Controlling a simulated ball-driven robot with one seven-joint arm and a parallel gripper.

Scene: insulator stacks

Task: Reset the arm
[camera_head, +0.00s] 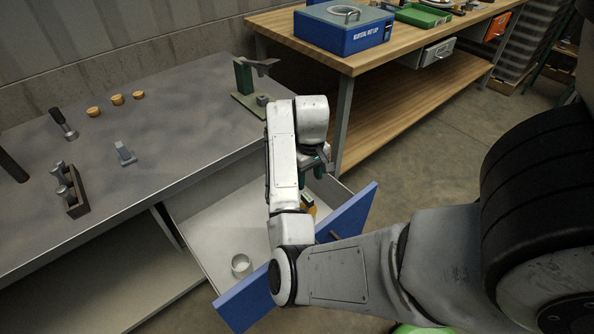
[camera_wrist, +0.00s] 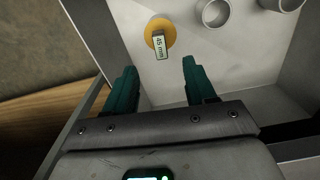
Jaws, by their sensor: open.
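My white arm reaches over an open drawer (camera_head: 215,228) with a blue front. My gripper (camera_head: 318,162) is at the arm's far end, above the drawer, mostly hidden behind my own links in the head view. In the wrist view my gripper (camera_wrist: 155,85) shows two green fingers spread apart with nothing between them. Beyond the fingertips, an orange round piece (camera_wrist: 160,30) with a "45 mm" label lies on the drawer floor. It also shows partly in the head view (camera_head: 308,203), behind my arm.
A wooden bench (camera_head: 400,85) with a blue box (camera_head: 343,27) stands behind.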

